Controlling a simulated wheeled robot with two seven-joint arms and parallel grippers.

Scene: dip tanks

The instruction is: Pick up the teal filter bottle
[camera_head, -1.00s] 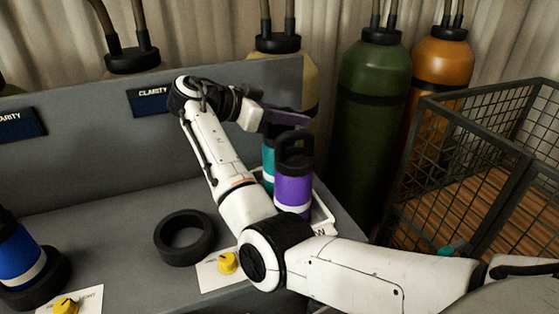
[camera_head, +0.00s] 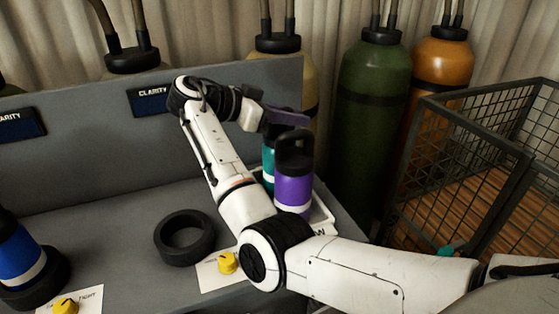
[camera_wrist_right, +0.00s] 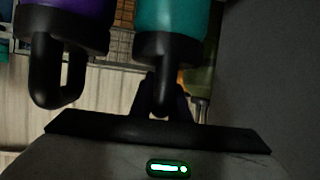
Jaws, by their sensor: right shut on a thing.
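The teal filter bottle (camera_head: 267,155) stands behind the purple bottle (camera_head: 294,187), which hides much of it in the head view. My right gripper (camera_head: 283,118) is above the teal bottle. In the right wrist view, the teal bottle (camera_wrist_right: 171,28) has a black lid with a loop handle, and my right gripper (camera_wrist_right: 162,108) is shut on that loop. The purple bottle (camera_wrist_right: 72,12) hangs into that view beside it, its own loop free and apart from the fingers. My left gripper is not in view.
A black ring (camera_head: 184,238) lies on the grey bench, and a blue bottle (camera_head: 18,253) stands in another at left. A wire mesh crate (camera_head: 478,130) is at right. A grey panel (camera_head: 70,140) rises behind.

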